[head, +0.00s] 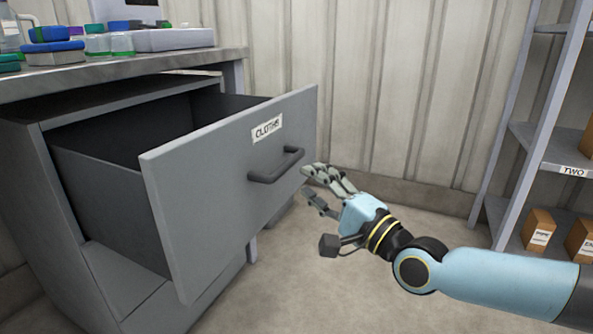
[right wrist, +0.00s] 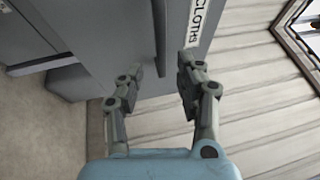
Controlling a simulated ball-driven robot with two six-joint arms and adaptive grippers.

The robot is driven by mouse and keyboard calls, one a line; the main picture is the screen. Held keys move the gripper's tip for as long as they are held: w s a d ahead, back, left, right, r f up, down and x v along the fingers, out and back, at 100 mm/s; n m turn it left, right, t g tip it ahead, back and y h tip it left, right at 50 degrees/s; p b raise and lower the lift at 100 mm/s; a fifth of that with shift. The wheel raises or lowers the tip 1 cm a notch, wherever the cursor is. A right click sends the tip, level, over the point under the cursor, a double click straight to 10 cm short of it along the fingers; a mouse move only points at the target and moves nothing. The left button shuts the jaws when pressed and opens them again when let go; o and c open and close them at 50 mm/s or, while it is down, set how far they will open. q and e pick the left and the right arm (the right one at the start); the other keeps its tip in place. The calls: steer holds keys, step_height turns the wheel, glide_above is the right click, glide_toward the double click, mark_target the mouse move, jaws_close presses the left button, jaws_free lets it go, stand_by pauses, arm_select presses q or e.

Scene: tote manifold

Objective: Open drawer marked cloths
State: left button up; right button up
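The grey drawer (head: 215,190) marked CLOTHS stands pulled well out of its cabinet, and its inside looks empty where it shows. Its dark bar handle (head: 277,166) is on the front, below and right of the white label (head: 267,127). My right gripper (head: 315,186) is just right of the handle, near the drawer front's right edge. In the right wrist view its two fingers (right wrist: 158,80) are apart with nothing between them, and the handle (right wrist: 160,35) shows just beyond them. My left gripper is in neither view.
A bench top (head: 130,68) over the cabinet holds several bottles, boxes and coloured lids. A metal shelf rack (head: 532,150) with small brown boxes (head: 538,228) stands at the right. The floor between the drawer and the rack is clear.

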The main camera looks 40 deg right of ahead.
steer(key=shift+s+f, duration=0.2)
steer(key=shift+s, duration=0.95)
steer(key=shift+s+f, duration=0.2)
steer(key=shift+s, duration=0.95)
